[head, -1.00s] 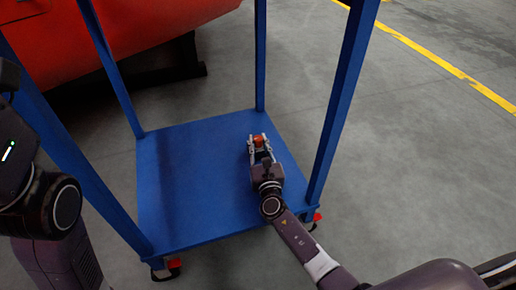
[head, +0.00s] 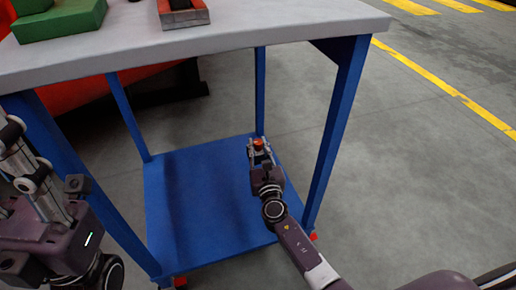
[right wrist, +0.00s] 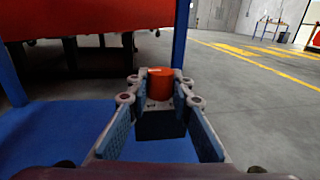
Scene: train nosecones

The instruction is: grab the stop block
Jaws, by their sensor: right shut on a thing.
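The stop block shows as an orange-red round top in the head view (head: 259,144), above the blue lower shelf of the cart. The right wrist view shows its orange cylinder (right wrist: 160,83) over a dark block-shaped base. My right gripper (head: 260,150) is shut on it, with a finger on each side; its fingers also frame the right wrist view (right wrist: 160,112). I cannot tell whether the block touches the shelf. My left gripper (head: 40,175) seems to be partly in view at the left edge; its jaw state is unclear.
The blue cart's grey top (head: 250,30) lies above the lower shelf (head: 190,205), with blue posts (head: 335,140) at the corners. Green blocks (head: 60,20) and a red tray (head: 183,16) sit on top. A large red body (right wrist: 85,18) stands behind. Floor at right is clear.

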